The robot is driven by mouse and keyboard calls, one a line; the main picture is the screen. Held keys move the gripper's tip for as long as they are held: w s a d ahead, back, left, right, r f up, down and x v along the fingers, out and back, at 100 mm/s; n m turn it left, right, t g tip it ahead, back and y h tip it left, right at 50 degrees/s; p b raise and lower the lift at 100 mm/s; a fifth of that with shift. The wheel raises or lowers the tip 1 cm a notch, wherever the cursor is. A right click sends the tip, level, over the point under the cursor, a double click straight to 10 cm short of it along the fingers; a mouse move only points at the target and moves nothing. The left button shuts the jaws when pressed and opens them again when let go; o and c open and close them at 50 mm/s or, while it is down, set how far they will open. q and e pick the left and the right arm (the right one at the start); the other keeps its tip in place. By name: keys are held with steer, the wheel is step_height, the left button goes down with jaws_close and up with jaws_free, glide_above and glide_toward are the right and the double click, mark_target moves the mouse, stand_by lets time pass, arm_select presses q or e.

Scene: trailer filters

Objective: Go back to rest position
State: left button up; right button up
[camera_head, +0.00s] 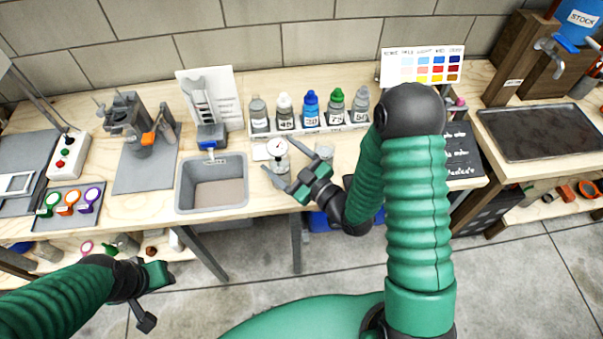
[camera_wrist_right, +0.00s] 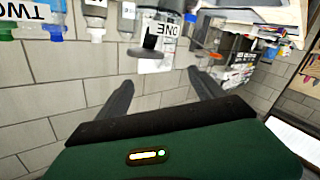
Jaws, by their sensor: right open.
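My right gripper (camera_head: 287,172) is open over the front edge of the workbench, beside the small round gauge (camera_head: 277,147). In the right wrist view my right gripper's two dark fingers (camera_wrist_right: 160,95) stand wide apart with nothing between them. My left gripper (camera_head: 150,298) is low at the left, in front of the bench and above the floor. Its fingers show poorly, and I see no object in it.
A grey bin (camera_head: 212,210) is sunk in the bench left of my right gripper. A rack holds several bottles with coloured caps (camera_head: 311,110) behind it. A dark tray (camera_head: 545,132) lies at the right. Concrete floor (camera_head: 500,290) is clear in front.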

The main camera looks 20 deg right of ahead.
steer(key=p+v, duration=0.6)
steer(key=v, duration=0.3)
step_height(320, 180, down, 4)
steer(key=w+d+m+g+h, duration=0.25)
steer(key=g+h, duration=0.25)
steer(key=g, duration=0.3)
steer(key=s+a+r+m+g, duration=0.1)
steer(key=s+r+m+g, duration=0.1)
steer(key=s, duration=0.3)
steer(key=s+a+r+m+g+h, duration=0.1)
steer(key=s+r+m+g, duration=0.2)
steer(key=s, duration=0.3)
steer(key=shift+s+a+r+m+g, duration=0.25)
steer(key=shift+a+r+m+g, duration=0.15)
steer(key=shift+g, duration=0.2)
steer(key=shift+c, duration=0.4)
stand_by(0.9)
